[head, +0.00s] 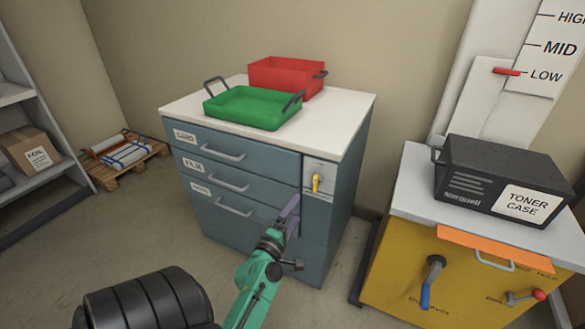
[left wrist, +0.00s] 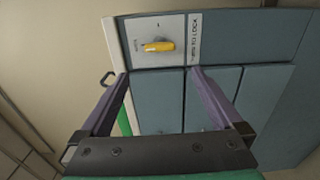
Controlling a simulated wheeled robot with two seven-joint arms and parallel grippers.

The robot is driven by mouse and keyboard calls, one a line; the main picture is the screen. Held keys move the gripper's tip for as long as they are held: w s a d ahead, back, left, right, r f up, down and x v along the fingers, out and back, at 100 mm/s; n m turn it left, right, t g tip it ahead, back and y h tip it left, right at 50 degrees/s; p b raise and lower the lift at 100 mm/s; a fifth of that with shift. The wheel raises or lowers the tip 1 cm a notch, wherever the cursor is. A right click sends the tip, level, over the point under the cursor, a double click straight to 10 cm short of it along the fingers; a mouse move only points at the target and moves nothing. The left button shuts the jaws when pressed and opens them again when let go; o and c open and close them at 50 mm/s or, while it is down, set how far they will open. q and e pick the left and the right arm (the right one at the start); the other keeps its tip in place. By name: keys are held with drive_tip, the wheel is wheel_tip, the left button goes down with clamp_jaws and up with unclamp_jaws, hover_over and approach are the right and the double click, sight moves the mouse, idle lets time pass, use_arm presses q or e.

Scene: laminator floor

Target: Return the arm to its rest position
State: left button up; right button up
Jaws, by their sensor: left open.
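My left gripper (head: 288,215) is in front of the right part of the blue drawer cabinet (head: 240,225), below a yellow lever (head: 316,183) on a pale lock plate. In the left wrist view the two purple fingers of my left gripper (left wrist: 158,95) are spread apart with nothing between them. The yellow lever (left wrist: 159,46) lies beyond the fingertips, apart from them, on its plate. My right gripper is not seen in either view.
A green tray (head: 243,108) and a red tray (head: 287,77) sit on the cabinet top. At right, a yellow machine (head: 400,265) carries a black toner case (head: 500,180). A pallet (head: 127,160) with rolls and a shelf with a box (head: 33,150) stand at left. Floor shows between.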

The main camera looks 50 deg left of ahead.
use_arm(q)
drive_tip(key=shift+s+d, duration=0.25)
drive_tip(key=shift+s, duration=0.35)
drive_tip(key=s+d+f+m+g+h+p, duration=0.1)
drive_tip(key=d+f+m+g+h+p, duration=0.25)
drive_tip(key=f, duration=0.55)
drive_tip(key=s+d+f+m+g+h+p, duration=0.1)
drive_tip(key=d+f+m+g, duration=0.1)
drive_tip(key=d+f+m, duration=0.5)
drive_tip(key=s+d+f+m+g+h+p, duration=0.1)
drive_tip(key=s+d+f+m+g+p, duration=0.1)
drive_tip(key=s+f, duration=0.35)
drive_tip(key=s+d+f+m+g+h+p, duration=0.1)
drive_tip(key=s+d+f+m+g, duration=0.15)
drive_tip(key=s+f, duration=0.3)
drive_tip(key=s+a+f+m+g+p, duration=0.1)
drive_tip(key=s+f+m+g, duration=0.2)
drive_tip(key=s, duration=0.6)
drive_tip(key=s+a+f+m+g+p, duration=0.1)
drive_tip(key=s+f+m+g, duration=0.2)
drive_tip(key=s+m, duration=0.3)
drive_tip(key=s+f, duration=0.1)
drive_tip(key=s, duration=0.2)
drive_tip(key=shift+s+f+m+y+p, duration=0.2)
drive_tip(key=shift+s+m+y+p, duration=0.1)
drive_tip(key=shift+y+p, duration=0.1)
